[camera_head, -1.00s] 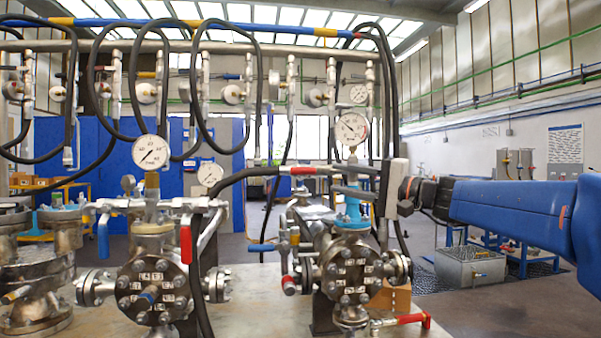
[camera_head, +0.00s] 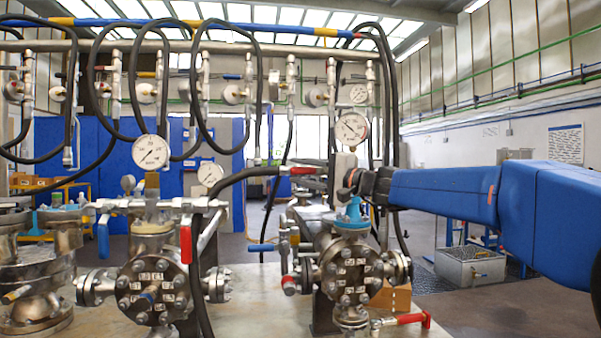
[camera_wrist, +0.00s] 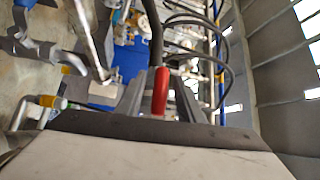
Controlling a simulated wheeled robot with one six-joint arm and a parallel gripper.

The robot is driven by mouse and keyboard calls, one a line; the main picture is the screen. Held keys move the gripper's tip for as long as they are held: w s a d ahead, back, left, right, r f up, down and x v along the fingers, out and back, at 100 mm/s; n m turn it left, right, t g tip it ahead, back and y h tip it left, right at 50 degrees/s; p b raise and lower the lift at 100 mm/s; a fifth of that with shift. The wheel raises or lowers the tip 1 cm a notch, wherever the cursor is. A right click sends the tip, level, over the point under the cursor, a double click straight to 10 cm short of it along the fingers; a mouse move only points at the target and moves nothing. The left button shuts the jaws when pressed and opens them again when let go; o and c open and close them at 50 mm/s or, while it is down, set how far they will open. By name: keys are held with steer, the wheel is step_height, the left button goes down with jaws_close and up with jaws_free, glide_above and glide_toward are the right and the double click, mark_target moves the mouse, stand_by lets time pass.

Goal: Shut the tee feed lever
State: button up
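A black hose (camera_head: 225,185) runs left and down from the grip. A pressure gauge (camera_head: 351,128) stands just above my wrist. The flanged tee (camera_head: 349,268) is below, with another red lever (camera_head: 412,319) low down. A flanged vessel (camera_head: 152,284) stands left.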

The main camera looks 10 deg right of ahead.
jaws_close()
stand_by(0.4)
steer(key=d+f+n+g+h, duration=0.4)
steer(key=d+f+n+h, duration=0.3)
steer(key=h, duration=0.5)
steer(key=shift+d+f+n+g, duration=0.25)
steer(key=shift+n+g, duration=0.15)
steer(key=shift+n, duration=0.8)
